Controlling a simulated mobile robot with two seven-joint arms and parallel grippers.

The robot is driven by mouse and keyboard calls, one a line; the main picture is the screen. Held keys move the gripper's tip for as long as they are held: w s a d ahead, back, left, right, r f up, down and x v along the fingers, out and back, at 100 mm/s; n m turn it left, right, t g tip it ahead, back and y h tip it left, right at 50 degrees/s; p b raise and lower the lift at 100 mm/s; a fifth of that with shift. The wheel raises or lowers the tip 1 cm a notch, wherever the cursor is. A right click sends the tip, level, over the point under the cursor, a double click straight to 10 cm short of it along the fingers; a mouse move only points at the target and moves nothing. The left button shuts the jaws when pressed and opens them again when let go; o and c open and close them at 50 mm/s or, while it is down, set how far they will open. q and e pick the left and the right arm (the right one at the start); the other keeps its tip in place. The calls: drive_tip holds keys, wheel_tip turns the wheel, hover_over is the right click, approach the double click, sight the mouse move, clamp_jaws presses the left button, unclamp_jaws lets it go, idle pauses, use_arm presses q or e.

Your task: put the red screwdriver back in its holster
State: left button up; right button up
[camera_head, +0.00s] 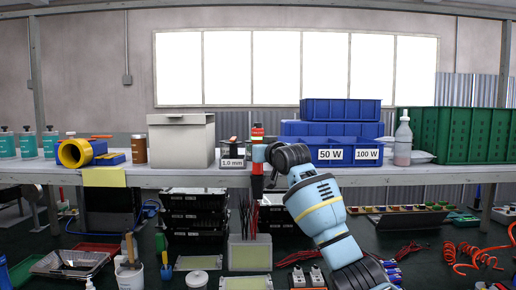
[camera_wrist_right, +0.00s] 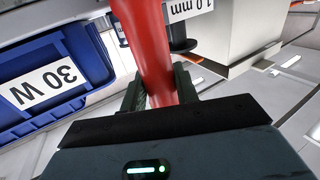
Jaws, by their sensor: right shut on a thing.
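The red screwdriver shows as a red handle (camera_wrist_right: 150,45) in the right wrist view, between the two dark fingers of my right gripper (camera_wrist_right: 160,90). The gripper is shut on it. The screwdriver's tip is not clear in either view. I cannot make out the holster. My left gripper is not in view.
Blue bins (camera_head: 345,150) stand right of the gripper. A bin labelled 30 W (camera_wrist_right: 50,85) is close in the wrist view. Black crates (camera_head: 193,213) stand below the bench.

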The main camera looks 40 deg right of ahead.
drive_tip(key=o, duration=1.1)
drive_tip(key=shift+s, duration=0.1)
drive_tip(key=shift+o, duration=0.2)
drive_tip(key=shift+f, duration=0.15)
drive_tip(key=v, duration=0.7)
drive_tip(key=shift+s, duration=0.35)
drive_tip(key=shift+a, duration=0.15)
